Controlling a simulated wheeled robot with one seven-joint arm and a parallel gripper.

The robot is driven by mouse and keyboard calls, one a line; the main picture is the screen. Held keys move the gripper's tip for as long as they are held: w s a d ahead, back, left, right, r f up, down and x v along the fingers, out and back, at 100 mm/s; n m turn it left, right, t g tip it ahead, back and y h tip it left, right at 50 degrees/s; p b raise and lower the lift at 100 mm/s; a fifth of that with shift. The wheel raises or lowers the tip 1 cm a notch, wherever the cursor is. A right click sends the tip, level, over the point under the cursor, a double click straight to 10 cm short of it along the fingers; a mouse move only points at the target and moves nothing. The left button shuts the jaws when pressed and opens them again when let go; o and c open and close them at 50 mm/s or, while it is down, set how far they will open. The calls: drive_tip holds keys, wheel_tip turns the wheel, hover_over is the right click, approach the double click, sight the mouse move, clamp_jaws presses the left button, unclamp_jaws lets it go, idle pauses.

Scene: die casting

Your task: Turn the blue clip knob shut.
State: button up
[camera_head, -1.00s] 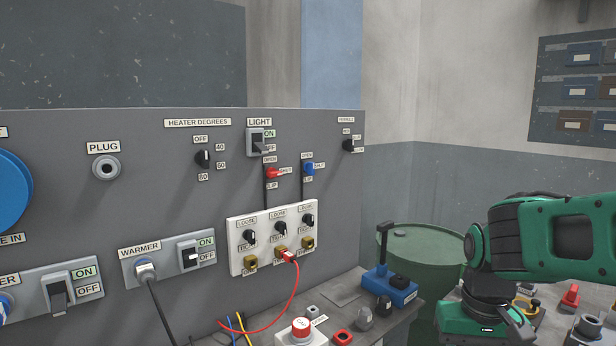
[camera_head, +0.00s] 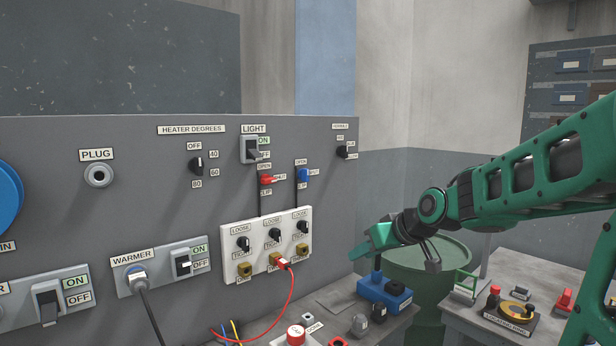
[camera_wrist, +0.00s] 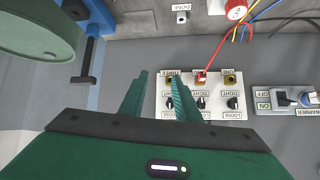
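The blue clip knob (camera_head: 303,175) is on the grey wall panel, on a dark strip with an OPEN label above it, a label at its right and a CLIP label below. It is too small to tell its exact turn. My gripper (camera_head: 380,238) is in front of the panel's right edge, lower than the knob, to its right and apart from it. In the wrist view my gripper's two green fingers (camera_wrist: 158,90) are spread with nothing between them. The blue knob does not show in the wrist view.
A red clip knob (camera_head: 266,178) is left of the blue one. Below is a white plate (camera_head: 232,240) with black knobs and a plugged red cable (camera_head: 291,290). The light switch (camera_head: 251,149) is above. A blue block (camera_head: 375,289) stands on the bench, near a green drum (camera_head: 455,265).

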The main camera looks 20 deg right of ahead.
drive_tip(key=w+a+r+n+t+y, duration=0.15)
drive_tip(key=w+r+t, duration=0.25)
drive_tip(key=w+r, duration=0.4)
drive_tip(key=n+t+y, duration=0.2)
drive_tip(key=t, duration=0.1)
approach(308, 171)
drive_tip(key=shift+m, duration=0.25)
drive_tip(key=x, duration=0.9)
drive_tip(key=shift+w, duration=0.15)
drive_tip(key=c, duration=0.7)
